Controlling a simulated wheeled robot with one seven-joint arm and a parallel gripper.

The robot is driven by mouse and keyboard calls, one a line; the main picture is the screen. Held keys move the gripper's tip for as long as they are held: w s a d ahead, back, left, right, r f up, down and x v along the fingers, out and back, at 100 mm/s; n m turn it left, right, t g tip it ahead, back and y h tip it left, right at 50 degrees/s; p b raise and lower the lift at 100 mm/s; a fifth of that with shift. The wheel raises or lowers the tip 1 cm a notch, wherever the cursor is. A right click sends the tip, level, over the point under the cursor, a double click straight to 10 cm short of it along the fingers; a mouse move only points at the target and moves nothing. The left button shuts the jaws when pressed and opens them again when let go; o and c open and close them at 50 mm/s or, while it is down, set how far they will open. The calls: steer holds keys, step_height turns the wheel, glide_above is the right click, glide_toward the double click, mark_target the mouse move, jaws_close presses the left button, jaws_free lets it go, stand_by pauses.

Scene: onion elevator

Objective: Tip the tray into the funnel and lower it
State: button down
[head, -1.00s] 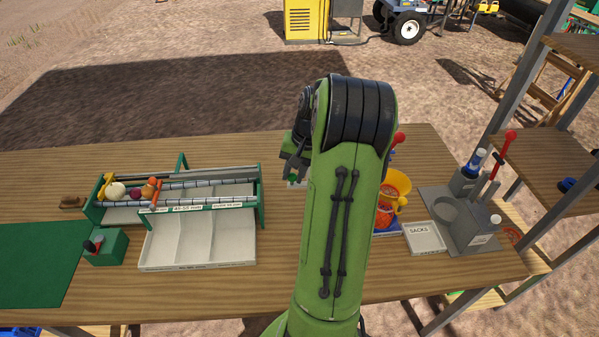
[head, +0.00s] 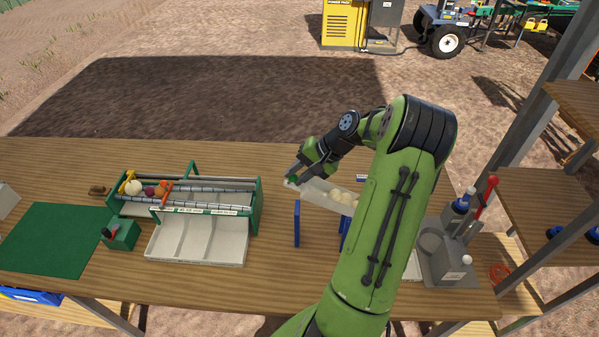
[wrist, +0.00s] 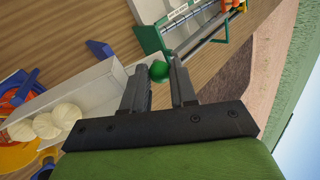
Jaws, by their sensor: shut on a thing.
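The pale tray (head: 318,194) is off the table above two blue supports (head: 297,223). Several whitish onions (head: 343,196) are gathered at the end away from its handle, and they also show in the wrist view (wrist: 45,123). My gripper (head: 292,181) is shut on the tray's green knob (wrist: 159,71), at the tray's left end in the head view. The yellow funnel (wrist: 15,157) shows partly at the lower left of the wrist view, close to the onion end. My arm hides it in the head view. I cannot tell the exact tilt.
A green-framed roller sorter (head: 258,205) with pale bins (head: 195,245) stands left of the tray. A small green box with a lever (head: 121,235) and a green mat (head: 45,238) lie farther left. A grey machine with a red lever (head: 452,265) stands right.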

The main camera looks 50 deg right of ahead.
steer(key=shift+s+d+r+t+p, duration=0.3)
steer(key=shift+s+d+r+p, duration=0.05)
steer(key=shift+r+p, duration=0.05)
stand_by(0.4)
steer(key=c, duration=1.2)
jaws_free()
steer(key=shift+s+r, duration=0.1)
steer(key=p+v, duration=0.1)
steer(key=v, duration=0.4)
steer(key=p+v, duration=0.1)
steer(key=v, duration=0.4)
steer(key=p+v, duration=0.1)
steer(key=v, duration=0.4)
steer(key=shift+s+d+r, duration=0.1)
steer(key=shift+s+d, duration=0.05)
steer(key=shift+d, duration=0.3)
